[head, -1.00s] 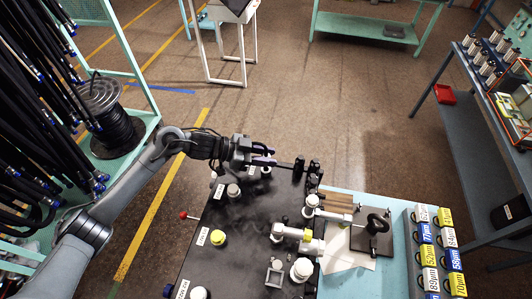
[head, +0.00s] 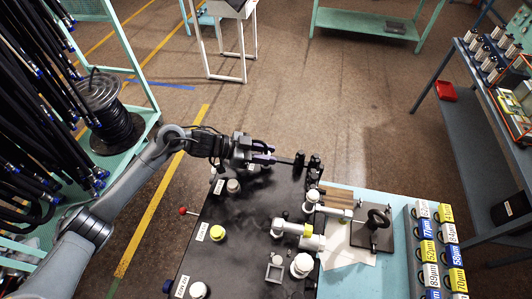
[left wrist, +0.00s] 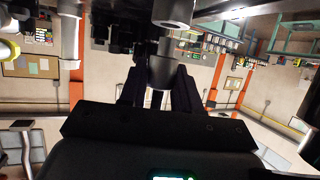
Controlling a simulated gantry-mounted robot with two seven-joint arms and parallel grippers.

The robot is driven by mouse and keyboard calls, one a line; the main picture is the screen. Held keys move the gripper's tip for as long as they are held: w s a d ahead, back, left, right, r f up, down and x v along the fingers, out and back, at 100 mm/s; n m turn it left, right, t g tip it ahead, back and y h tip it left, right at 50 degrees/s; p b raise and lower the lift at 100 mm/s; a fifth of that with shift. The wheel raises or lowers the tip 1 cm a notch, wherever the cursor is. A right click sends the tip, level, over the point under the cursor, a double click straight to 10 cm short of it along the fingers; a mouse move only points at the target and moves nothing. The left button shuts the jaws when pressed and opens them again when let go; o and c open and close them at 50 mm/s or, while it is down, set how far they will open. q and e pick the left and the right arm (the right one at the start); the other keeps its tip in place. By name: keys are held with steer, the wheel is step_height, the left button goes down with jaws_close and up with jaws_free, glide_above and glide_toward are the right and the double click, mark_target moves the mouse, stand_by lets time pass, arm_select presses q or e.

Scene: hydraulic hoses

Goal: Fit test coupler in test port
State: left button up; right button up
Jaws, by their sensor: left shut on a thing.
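My left gripper (head: 270,158) is over the far end of the black bench top (head: 248,215), with its dark fingers pointing right. In the left wrist view its two fingers (left wrist: 158,88) are shut on a short grey-white cylinder, which I take for the test coupler (left wrist: 160,72). A larger grey cylindrical fitting (left wrist: 172,12) shows just beyond it; I cannot tell whether they touch or whether this is the test port. My right gripper is not in view.
White capped fittings (head: 233,186) and a yellow-capped one (head: 217,232) stand on the bench top. Black upright parts (head: 314,162) stand close to the fingertips. Hanging hoses (head: 35,110) fill the left.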

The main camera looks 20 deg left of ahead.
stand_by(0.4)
arm_select(q)
steer(key=shift+p, duration=0.35)
stand_by(0.5)
stand_by(0.5)
steer(key=shift+f+b, duration=0.45)
steer(key=shift+f, duration=0.6)
steer(key=shift+r, duration=0.2)
stand_by(0.3)
steer(key=shift+r+p, duration=0.6)
steer(key=shift+p, duration=0.15)
steer(key=shift+p, duration=0.3)
stand_by(0.8)
stand_by(0.9)
